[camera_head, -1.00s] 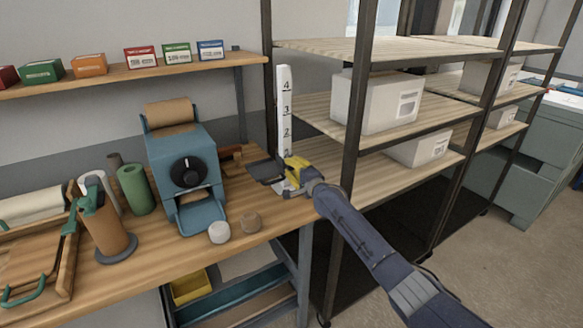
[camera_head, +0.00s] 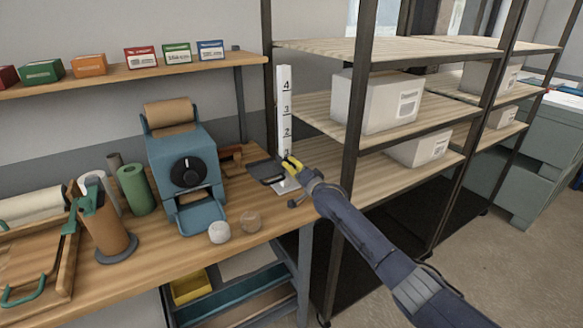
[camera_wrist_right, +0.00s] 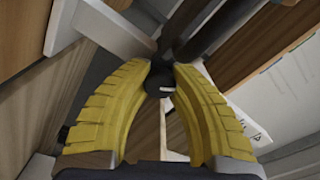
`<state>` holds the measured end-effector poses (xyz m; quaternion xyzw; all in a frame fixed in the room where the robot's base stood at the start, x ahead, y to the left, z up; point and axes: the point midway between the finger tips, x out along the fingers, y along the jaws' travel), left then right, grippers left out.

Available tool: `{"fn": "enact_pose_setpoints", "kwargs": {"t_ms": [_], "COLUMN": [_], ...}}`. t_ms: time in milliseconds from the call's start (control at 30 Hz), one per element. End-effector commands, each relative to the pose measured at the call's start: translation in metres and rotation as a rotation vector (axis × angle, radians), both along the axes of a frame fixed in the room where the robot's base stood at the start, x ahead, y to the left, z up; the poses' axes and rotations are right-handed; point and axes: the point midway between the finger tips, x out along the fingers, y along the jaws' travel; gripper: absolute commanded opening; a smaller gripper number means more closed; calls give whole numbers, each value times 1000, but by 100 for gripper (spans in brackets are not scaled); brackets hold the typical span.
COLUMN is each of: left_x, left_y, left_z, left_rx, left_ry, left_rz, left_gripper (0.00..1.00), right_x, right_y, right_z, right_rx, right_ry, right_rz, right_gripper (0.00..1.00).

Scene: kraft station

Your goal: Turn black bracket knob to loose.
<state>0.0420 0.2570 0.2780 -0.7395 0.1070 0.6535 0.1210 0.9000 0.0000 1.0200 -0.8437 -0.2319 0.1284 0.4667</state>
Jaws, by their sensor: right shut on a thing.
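The white upright scale (camera_head: 284,100) with black numerals stands at the right end of the bench, beside the shelf rack. A dark bracket plate (camera_head: 264,169) sticks out to the left low on it. The yellow fingers of my right gripper (camera_head: 291,164) are at the bracket's right side. In the right wrist view, the fingers are closed in on a small round black knob (camera_wrist_right: 160,83), which shows between the two fingertips. My right gripper is shut on this knob. Which way the knob is turned cannot be seen. My left gripper is not in view.
A blue dispenser (camera_head: 182,150) with a black dial stands left of the scale. A white ball (camera_head: 219,232) and a brown one (camera_head: 250,221) sit near the bench's front edge. The metal shelf rack (camera_head: 350,130) with white boxes stands close on the right.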

Motion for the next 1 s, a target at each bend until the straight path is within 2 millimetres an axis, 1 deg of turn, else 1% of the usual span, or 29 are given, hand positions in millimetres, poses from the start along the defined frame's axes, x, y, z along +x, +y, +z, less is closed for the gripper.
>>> {"fn": "enact_pose_setpoints", "kwargs": {"t_ms": [233, 667, 700, 933, 1000], "left_x": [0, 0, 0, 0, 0], "left_y": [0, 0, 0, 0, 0], "left_z": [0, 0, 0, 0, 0], "left_rx": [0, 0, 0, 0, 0], "left_ry": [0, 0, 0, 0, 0], "left_rz": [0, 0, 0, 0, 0], "left_gripper": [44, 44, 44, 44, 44], "right_x": [0, 0, 0, 0, 0], "right_y": [0, 0, 0, 0, 0], "right_z": [0, 0, 0, 0, 0], "right_rx": [-46, -52, -52, -52, -52], "right_ry": [-28, -31, -31, -31, -31], "right_rz": [0, 0, 0, 0, 0], "right_gripper": [0, 0, 27, 54, 54]}}
